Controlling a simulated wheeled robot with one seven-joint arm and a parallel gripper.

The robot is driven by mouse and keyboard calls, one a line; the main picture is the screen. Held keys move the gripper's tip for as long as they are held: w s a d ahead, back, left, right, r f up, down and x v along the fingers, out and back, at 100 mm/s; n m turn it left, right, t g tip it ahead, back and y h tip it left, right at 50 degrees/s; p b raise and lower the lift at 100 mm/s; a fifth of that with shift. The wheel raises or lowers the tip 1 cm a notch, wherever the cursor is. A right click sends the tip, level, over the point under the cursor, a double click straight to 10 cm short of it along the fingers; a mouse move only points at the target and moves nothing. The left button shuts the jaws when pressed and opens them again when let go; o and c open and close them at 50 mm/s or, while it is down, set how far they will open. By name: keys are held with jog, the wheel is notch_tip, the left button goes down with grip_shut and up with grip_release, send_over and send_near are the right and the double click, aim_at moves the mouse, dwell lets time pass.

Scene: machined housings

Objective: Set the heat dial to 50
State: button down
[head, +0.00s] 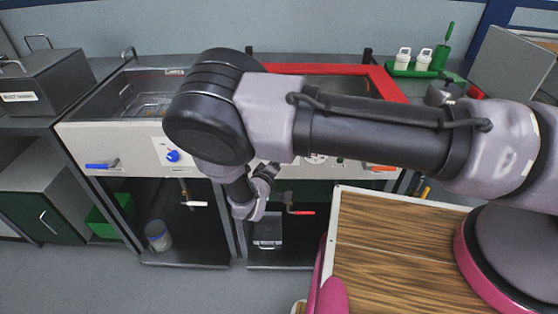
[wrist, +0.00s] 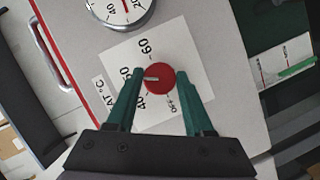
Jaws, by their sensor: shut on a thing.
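The red heat dial (wrist: 162,86) sits on a white scale plate (wrist: 118,62) in the wrist view. The plate carries marks such as 60, 40 and OFF, and a partly covered mark that looks like 50 on the left. The dial's pale pointer line faces left, roughly at that mark; a finger makes the exact reading hard. My gripper (wrist: 160,76) has its green fingers on both sides of the dial and is shut on it. In the head view my arm hides the dial and the fingertips.
A round gauge (wrist: 121,8) is just above the plate. In the head view a blue knob (head: 173,156) and a blue handle (head: 102,164) are on the left unit. A wooden-topped surface (head: 390,250) lies front right. Red trim (head: 385,82) borders the right basin.

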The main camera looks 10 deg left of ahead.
dwell(0.4)
jog(key=shift+c, duration=1.4)
grip_release()
jog(key=shift+s, duration=0.15)
jog(key=v, duration=1)
jog(key=shift+s, duration=0.25)
jog(key=shift+r, duration=0.1)
jog(key=shift+r, duration=0.1)
